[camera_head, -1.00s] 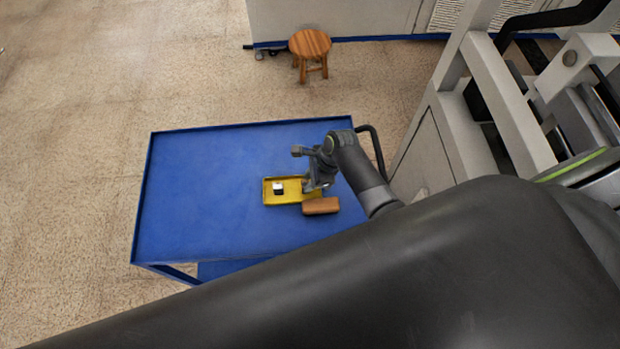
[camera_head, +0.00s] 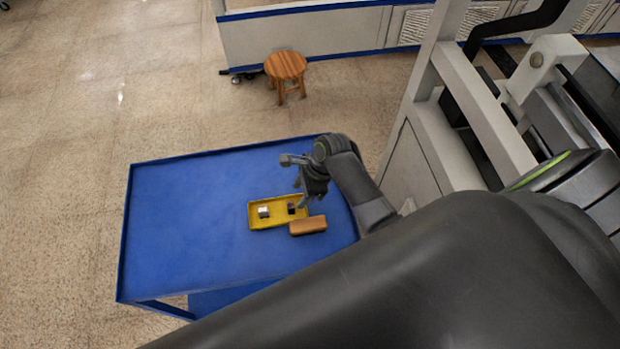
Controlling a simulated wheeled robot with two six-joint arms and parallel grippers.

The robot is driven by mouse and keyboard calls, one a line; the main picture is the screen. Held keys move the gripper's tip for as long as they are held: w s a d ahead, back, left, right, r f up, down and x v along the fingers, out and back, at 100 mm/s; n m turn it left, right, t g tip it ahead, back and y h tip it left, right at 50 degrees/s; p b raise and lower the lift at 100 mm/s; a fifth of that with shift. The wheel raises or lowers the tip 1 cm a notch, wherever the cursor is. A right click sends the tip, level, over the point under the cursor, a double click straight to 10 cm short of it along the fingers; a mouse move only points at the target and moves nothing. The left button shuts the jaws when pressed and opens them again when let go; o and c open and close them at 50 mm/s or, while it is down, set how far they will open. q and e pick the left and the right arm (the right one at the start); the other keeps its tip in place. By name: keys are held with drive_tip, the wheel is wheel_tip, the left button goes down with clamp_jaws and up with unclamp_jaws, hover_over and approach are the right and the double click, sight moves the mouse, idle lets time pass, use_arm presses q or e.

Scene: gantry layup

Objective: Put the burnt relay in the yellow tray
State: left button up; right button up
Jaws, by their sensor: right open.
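The yellow tray (camera_head: 257,224) lies on the blue cart top. A small white and black block (camera_head: 264,212) sits in its left part. A small dark, brownish piece (camera_head: 292,208), which looks like the burnt relay, sits in its right part. My right gripper (camera_head: 309,199) is open, just above and beside the tray's right end, with nothing seen between its fingers. It appears apart from the dark piece. My left gripper is not in view.
An orange-brown block (camera_head: 308,226) lies on the blue cart (camera_head: 185,220) by the tray's front right corner. The cart's left side is clear. A wooden stool (camera_head: 286,67) stands behind on the floor. A grey machine frame (camera_head: 430,140) is close on the right.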

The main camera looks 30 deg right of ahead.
drive_tip(key=v, duration=0.7)
drive_tip(key=shift+b, duration=0.4)
drive_tip(key=shift+s, duration=0.1)
